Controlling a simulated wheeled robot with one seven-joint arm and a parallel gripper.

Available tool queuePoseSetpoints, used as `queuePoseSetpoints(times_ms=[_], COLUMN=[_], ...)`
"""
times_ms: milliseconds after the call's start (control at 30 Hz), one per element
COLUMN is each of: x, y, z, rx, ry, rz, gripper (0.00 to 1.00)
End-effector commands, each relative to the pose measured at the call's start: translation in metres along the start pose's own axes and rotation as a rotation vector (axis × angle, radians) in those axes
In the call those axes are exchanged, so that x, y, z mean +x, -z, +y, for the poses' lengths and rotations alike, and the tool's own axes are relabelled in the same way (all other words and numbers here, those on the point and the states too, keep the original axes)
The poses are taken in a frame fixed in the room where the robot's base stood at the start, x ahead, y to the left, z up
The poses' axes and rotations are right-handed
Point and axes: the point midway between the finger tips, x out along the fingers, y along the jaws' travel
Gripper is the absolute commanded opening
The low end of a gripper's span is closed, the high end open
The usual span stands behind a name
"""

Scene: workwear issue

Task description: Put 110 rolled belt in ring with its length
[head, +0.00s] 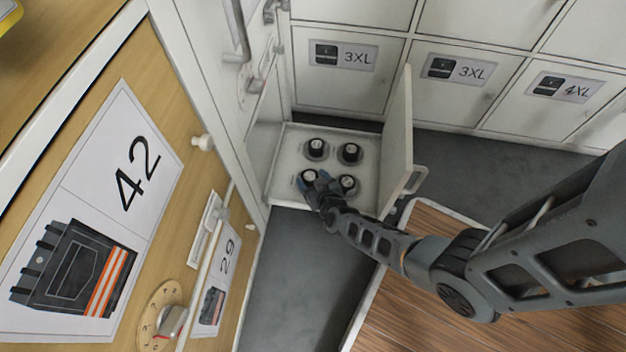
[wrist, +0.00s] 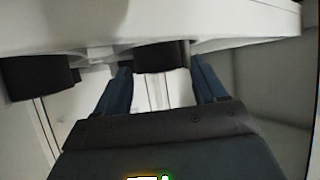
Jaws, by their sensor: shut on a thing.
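Several black rolled belts with pale tops stand in grey rings on a white tray (head: 283,160) inside an open compartment. In the head view one is at the back left (head: 316,145), one at the back right (head: 350,152) and one at the front right (head: 347,182). My gripper (head: 317,183) is shut on the front-left rolled belt (head: 309,176), which sits at its ring. In the wrist view, which looks inverted, the blue fingers flank that dark roll (wrist: 162,54), with another roll (wrist: 36,76) to the left. Lengths on the tops are too small to read.
The compartment's white door (head: 398,140) stands open on the right, near my arm. Closed lockers marked 3XL and 4XL (head: 562,88) line the back. A wooden cabinet with a 42 label (head: 135,175) and a dial (head: 165,322) is at left. A wood-topped surface (head: 430,290) lies below my arm.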

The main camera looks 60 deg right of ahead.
Motion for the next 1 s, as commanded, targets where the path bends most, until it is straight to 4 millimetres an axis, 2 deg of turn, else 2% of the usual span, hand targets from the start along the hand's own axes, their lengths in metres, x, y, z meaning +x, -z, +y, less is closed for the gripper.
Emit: queuePoseSetpoints(times_ms=[33, 300, 633, 767, 1000], x=[0.001, 0.000, -0.001, -0.019, -0.065], y=[-0.001, -0.001, 0.002, 0.005, 0.006], z=[0.000, 0.000, 0.000, 0.001, 0.001], rx=[-0.001, 0.000, 0.001, -0.002, 0.000], ry=[0.000, 0.000, 0.001, 0.000, 0.000], rz=[-0.001, 0.000, 0.000, -0.002, -0.003], gripper=[0.72, 0.96, 0.96, 0.96, 0.96])
